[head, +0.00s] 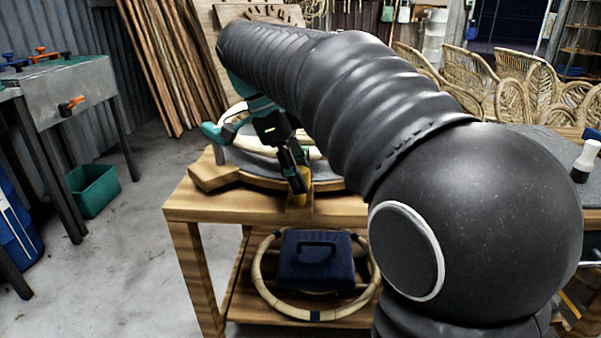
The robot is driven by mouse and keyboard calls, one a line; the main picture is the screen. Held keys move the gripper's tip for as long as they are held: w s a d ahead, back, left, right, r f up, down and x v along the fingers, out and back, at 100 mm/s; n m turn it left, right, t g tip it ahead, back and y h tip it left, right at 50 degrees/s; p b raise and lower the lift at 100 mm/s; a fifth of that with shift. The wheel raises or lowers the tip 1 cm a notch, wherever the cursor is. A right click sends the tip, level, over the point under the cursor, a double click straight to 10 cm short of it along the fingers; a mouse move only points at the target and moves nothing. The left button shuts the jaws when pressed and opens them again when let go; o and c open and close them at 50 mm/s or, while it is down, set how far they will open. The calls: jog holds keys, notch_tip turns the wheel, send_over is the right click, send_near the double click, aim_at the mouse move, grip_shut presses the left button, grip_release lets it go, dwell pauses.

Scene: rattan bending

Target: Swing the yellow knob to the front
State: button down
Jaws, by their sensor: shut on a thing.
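My arm hides most of the form's right side.
The wooden bench (240,208) has a lower shelf with a dark blue case (316,262) and a rattan hoop (272,303). A grey metal table (78,92) and a green bin (93,188) stand left. Rattan chairs (527,85) are behind.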

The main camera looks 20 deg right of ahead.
jog(key=c, duration=0.7)
grip_release()
jog(key=shift+w+a+r, duration=0.1)
jog(key=shift+a+r, duration=0.25)
jog(key=shift+r, duration=0.25)
jog(key=w+a, duration=0.5)
jog(key=a, duration=0.5)
jog(key=shift+w+a, duration=0.15)
jog(key=shift+w, duration=0.15)
